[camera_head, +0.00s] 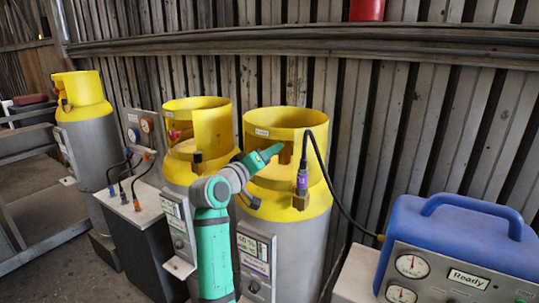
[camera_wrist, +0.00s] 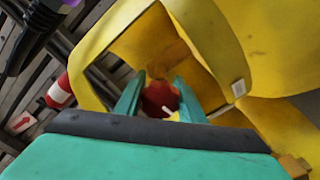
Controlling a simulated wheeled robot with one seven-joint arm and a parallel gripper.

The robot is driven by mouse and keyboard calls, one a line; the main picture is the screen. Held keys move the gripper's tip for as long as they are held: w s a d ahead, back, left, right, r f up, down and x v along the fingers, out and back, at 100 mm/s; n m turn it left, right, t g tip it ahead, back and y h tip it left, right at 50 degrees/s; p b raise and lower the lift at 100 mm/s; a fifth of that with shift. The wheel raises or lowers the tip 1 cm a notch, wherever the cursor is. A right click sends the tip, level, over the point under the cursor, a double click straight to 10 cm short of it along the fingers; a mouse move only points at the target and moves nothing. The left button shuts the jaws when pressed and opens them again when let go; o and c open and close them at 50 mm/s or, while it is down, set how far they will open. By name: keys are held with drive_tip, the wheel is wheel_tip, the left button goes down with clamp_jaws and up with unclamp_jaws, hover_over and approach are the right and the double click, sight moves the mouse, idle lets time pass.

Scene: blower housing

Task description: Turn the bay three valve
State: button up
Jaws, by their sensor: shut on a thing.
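My green gripper (camera_head: 270,153) reaches into the yellow collar (camera_head: 290,122) of the rightmost grey cylinder (camera_head: 298,250) in the head view. In the wrist view, my gripper (camera_wrist: 160,90) has its two green fingers on either side of a round red valve knob (camera_wrist: 157,101) inside the yellow collar (camera_wrist: 207,45). The gripper is shut on this knob. The knob's lower part is hidden behind the gripper's body, and the collar hides it in the head view. The bay label on the collar is too small to read.
A purple connector (camera_head: 302,182) with a black hose stands at the collar's right front. A blue case with gauges (camera_head: 455,235) reading "Ready" is at the right. Two more yellow-collared cylinders stand left, one in the middle (camera_head: 197,125), one farther (camera_head: 80,92). A slatted wall is behind.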

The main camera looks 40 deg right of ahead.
drive_tip(key=shift+w+a+n, duration=0.1)
drive_tip(key=shift+w+n, duration=0.05)
drive_tip(key=shift+n, duration=0.85)
drive_tip(key=o, duration=1)
drive_tip(key=shift+o, duration=0.2)
drive_tip(key=v, duration=1)
drive_tip(key=shift+s+a, duration=0.25)
drive_tip(key=shift+a, duration=0.15)
drive_tip(key=shift+d+f, duration=0.1)
drive_tip(key=shift+d, duration=0.1)
